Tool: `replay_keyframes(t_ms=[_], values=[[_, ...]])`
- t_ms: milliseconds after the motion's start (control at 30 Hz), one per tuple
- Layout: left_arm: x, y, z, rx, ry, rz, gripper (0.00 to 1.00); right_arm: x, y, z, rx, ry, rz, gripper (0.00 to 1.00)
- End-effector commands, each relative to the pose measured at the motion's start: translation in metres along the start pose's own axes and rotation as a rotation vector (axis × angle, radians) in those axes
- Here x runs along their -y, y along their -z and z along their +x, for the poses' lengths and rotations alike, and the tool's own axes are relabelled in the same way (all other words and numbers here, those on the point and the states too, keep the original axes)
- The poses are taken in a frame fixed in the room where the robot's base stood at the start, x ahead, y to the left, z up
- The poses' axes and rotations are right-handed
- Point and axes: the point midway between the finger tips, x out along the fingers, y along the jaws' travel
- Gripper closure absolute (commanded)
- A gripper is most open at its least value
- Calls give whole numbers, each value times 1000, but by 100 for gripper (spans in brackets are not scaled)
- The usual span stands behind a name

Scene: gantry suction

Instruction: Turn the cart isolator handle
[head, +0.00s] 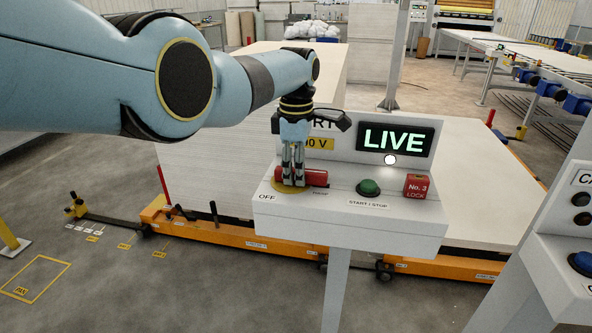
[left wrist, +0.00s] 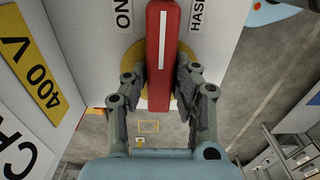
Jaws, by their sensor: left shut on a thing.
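The red isolator handle (head: 317,178) lies on a round yellow plate (head: 285,188) on the sloping top of a white control console (head: 340,216). In the head view the handle points left to right, with "OFF" printed at the plate's front left. In the left wrist view the handle (left wrist: 160,50) has a white stripe, between the "ON" and "HASP" labels. My left gripper (head: 293,182) comes down from above and is shut on the handle, one finger on each side. Its fingers (left wrist: 160,88) hide part of the plate. My right gripper is not in view.
The console has a lit "LIVE" display (head: 396,139), a green start/stop button (head: 368,187) and a red "No. 3 LOCK" block (head: 416,186). A second console (head: 560,250) stands at the right. An orange cart (head: 230,235) bearing large pale boards is behind.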

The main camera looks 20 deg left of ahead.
Motion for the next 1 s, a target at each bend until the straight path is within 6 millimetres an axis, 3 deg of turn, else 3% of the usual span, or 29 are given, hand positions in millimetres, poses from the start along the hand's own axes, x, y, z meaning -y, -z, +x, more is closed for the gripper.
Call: replay_keyframes(t_ms=[467, 500, 633, 1000], values=[[0, 1, 1, -1, 0, -17, 100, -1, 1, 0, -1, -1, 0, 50], [0, 1, 1, -1, 0, -16, 71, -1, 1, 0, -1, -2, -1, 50], [0, 1, 0, -1, 0, -15, 54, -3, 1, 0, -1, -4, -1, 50], [-1, 0, -5, 0, -1, -14, 52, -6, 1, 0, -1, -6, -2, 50]])
